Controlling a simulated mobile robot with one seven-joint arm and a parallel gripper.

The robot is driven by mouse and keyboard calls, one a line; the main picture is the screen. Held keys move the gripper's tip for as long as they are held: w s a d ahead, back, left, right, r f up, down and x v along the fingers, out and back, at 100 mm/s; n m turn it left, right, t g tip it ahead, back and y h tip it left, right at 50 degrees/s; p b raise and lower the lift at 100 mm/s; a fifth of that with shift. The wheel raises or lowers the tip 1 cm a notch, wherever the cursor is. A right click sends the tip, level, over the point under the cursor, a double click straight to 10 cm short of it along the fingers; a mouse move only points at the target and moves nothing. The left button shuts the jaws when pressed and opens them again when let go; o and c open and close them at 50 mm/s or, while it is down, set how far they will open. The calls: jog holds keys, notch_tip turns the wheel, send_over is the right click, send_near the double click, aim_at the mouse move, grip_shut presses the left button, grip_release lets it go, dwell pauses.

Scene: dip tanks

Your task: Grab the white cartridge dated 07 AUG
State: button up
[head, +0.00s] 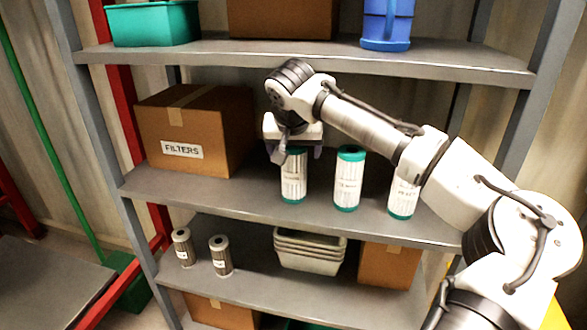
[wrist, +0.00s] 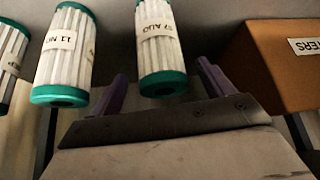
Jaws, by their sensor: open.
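Three white pleated cartridges with green end caps stand in a row on the middle shelf. The left one (head: 293,180) is below my gripper (head: 294,148), and its label is too small to read in the head view. In the wrist view its label reads like 07 AUG (wrist: 157,42), with the first characters unclear. My gripper (wrist: 163,84) is open, with one purple finger to either side of this cartridge's near end in the wrist view. The middle cartridge (head: 348,182) has a label resembling 11 NOV or 11 MAY (wrist: 62,50).
The third cartridge (head: 402,199) is partly hidden behind my arm. A cardboard FILTERS box (head: 190,130) stands left of the row. The upper shelf (head: 300,60) is close above my wrist. Two metal filters and white trays (head: 309,252) sit on the shelf below.

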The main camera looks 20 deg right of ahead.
jog(key=shift+x, duration=0.9)
jog(key=shift+a, duration=0.1)
jog(key=shift+c, duration=0.3)
jog(key=c, duration=1.4)
